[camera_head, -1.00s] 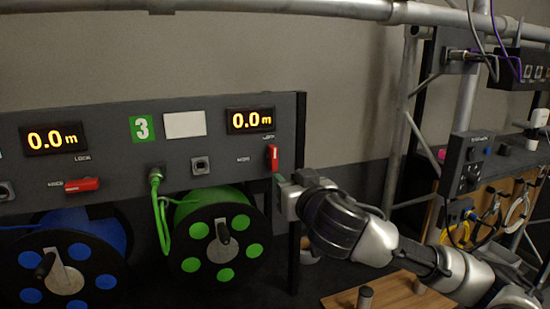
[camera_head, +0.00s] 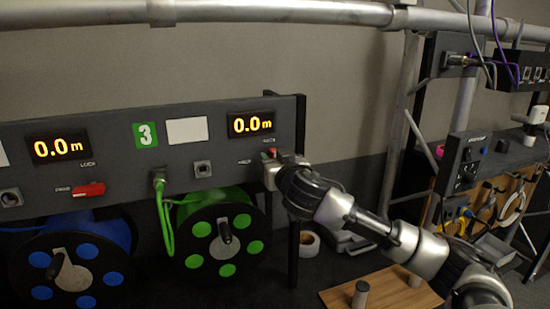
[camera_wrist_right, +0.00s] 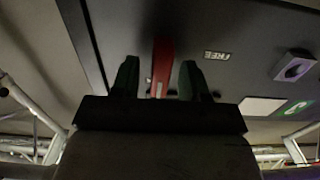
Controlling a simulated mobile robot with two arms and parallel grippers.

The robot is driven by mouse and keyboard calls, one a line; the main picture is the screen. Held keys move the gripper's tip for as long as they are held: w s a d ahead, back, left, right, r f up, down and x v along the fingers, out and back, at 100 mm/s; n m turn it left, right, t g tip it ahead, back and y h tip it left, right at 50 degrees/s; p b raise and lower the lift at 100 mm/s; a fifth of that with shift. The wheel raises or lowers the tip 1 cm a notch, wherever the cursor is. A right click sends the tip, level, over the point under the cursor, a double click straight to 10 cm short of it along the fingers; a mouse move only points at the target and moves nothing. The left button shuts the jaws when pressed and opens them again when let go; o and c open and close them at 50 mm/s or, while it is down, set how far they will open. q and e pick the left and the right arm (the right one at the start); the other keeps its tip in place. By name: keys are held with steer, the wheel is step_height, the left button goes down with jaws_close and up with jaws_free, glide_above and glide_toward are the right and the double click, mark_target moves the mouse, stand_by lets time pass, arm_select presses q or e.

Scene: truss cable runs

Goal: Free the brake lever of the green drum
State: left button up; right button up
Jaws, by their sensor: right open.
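The green drum (camera_head: 224,236) hangs under the grey panel (camera_head: 105,172), with green discs on its black flange. Its red brake lever (camera_head: 272,152) is at the panel's right end, mostly hidden behind my right gripper (camera_head: 270,174). In the right wrist view the red lever (camera_wrist_right: 163,62) stands between my two open fingers (camera_wrist_right: 159,80), with gaps seen on both sides. The lever lies along the fingers' direction; a FREE label (camera_wrist_right: 217,55) is to its side. My left gripper is not in view.
The blue drum (camera_head: 75,262) hangs to the left; its red lever (camera_head: 88,189) lies sideways. A green cable (camera_head: 164,215) loops from the panel to the green drum. A black post (camera_head: 295,240) stands beside my right gripper. A wooden board (camera_head: 385,289) with pegs lies at lower right.

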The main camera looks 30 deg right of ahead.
jaws_close()
stand_by(0.4)
steer(key=n+p, duration=0.1)
steer(key=n, duration=0.3)
steer(key=shift+a, duration=0.2)
steer(key=n+p, duration=0.1)
steer(key=n, duration=0.3)
steer(key=shift+a+f+n, duration=0.1)
steer(key=shift+a+n, duration=0.05)
steer(key=shift+n, duration=0.15)
steer(key=shift+w+a+f+n+p, duration=0.15)
steer(key=shift+n+p, duration=1)
steer(key=shift+n, duration=1.15)
steer(key=shift+s+f+n+p, duration=0.1)
steer(key=shift+f+n+p, duration=0.15)
steer(key=shift+n+p, duration=1.45)
steer(key=shift+n+b, duration=0.55)
steer(key=shift+n, duration=0.25)
